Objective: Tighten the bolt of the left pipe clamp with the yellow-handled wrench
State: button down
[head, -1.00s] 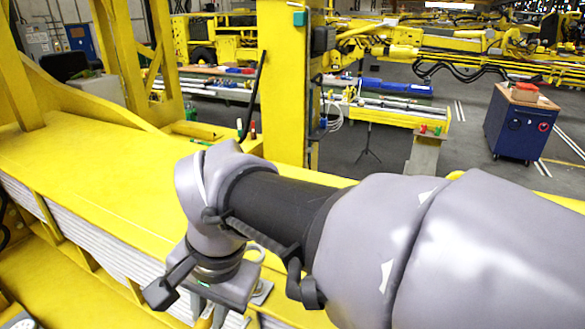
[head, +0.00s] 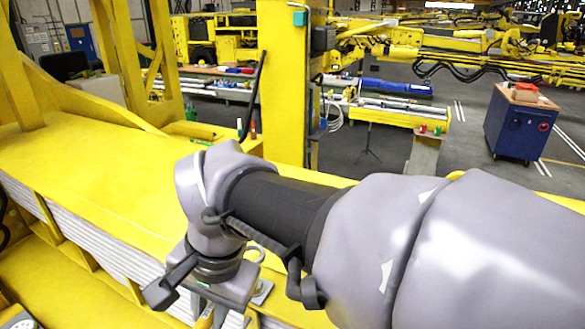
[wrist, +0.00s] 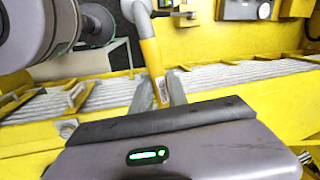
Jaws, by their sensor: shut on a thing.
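The yellow-handled wrench (wrist: 154,66) is in the wrist view, with its handle between the two fingers of my gripper (wrist: 157,94). My gripper is shut on the handle. The wrench's grey head (wrist: 139,12) points to the top edge and is partly cut off there. In the head view my gripper (head: 212,288) is low at the centre left over the yellow boom, and only a bit of the yellow handle shows below it. I cannot make out the left pipe clamp's bolt for sure, nor whether the wrench head touches it.
Grey pipes (wrist: 233,73) run along the side of the yellow boom (head: 90,165). A tall yellow post (head: 284,85) stands behind my arm. A blue cabinet (head: 520,125) stands on the floor at the right. The boom's top at the left is mostly clear.

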notch_tip(320, 180, down, 7)
jog(key=d+n+b, duration=0.1)
jog(key=b, duration=0.5)
jog(key=shift+d, duration=0.25)
jog(key=shift+s, duration=0.1)
dwell(0.3)
notch_tip(320, 180, down, 3)
jog(key=b, duration=0.2)
jog(key=shift+r+b, duration=0.2)
jog(key=shift+b, duration=0.15)
jog(key=shift+a, duration=0.1)
dwell(0.4)
jog(key=shift+a+r+m, duration=0.1)
jog(key=shift+a+m, duration=0.2)
jog(key=shift+a, duration=0.05)
jog(key=shift+a, duration=0.1)
